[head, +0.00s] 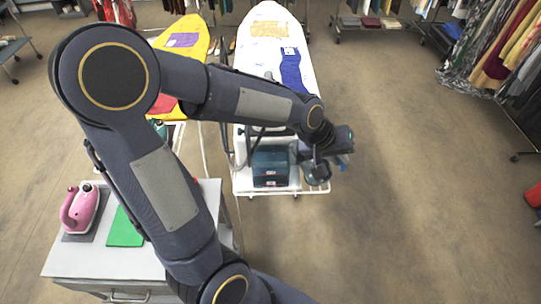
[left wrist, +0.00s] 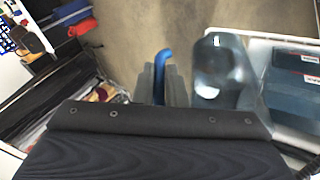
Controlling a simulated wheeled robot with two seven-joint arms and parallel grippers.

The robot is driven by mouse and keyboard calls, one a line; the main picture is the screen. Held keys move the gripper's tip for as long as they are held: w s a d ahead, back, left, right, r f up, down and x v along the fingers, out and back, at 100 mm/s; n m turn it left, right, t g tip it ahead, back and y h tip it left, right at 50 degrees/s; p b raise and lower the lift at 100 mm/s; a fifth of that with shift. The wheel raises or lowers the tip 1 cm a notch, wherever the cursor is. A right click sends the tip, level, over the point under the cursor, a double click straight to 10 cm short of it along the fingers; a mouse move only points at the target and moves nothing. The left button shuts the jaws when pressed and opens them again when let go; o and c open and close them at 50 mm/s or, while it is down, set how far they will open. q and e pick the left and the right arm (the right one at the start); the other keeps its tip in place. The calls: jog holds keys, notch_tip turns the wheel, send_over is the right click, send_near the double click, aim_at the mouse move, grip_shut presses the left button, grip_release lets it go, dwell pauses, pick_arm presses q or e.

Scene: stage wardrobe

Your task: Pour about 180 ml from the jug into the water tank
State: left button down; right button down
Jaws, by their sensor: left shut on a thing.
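The jug is a clear, greyish vessel in the left wrist view (left wrist: 218,72), just right of my left gripper's fingers (left wrist: 165,85). These fingers are shut on a blue piece between them, which looks like the jug's handle; the join is not clear. In the head view the jug (head: 316,174) hangs below my left gripper (head: 335,153), at the right end of the white rack. The water tank appears to be the dark teal box with red labels (head: 271,168), left of the jug; it also shows in the left wrist view (left wrist: 292,92). Its opening and the water level cannot be made out. My right gripper is not in view.
A white ironing board (head: 268,50) stands behind the rack, a yellow one (head: 190,40) to its left. A grey cabinet (head: 110,262) at lower left carries a pink iron (head: 80,207) and a green cloth (head: 125,229). Clothes hang at right (head: 500,45).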

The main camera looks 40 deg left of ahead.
aim_at(345, 168)
pick_arm(q)
jog(key=shift+w+d+f+m+y+b, duration=0.15)
jog(key=shift+d+f+y+b, duration=0.2)
jog(key=shift+d+f+y, duration=0.2)
jog(key=shift+w+d+f+m+y+b, duration=0.15)
jog(key=shift+d+f+y+b, duration=0.25)
jog(key=shift+f, duration=0.2)
jog(key=shift+w+d+f+m+g+y+b, duration=0.15)
jog(key=shift+d+f+g+y+b, duration=0.15)
jog(key=shift+d+f+y+b, duration=0.5)
jog(key=shift+w+d+f+m+g+y+b, duration=0.15)
jog(key=shift+d+f+g+y+b, duration=0.25)
jog(key=shift+y+b, duration=0.75)
jog(key=shift+s+r+h, duration=0.1)
jog(key=shift+s+h, duration=0.1)
jog(key=shift+h, duration=0.1)
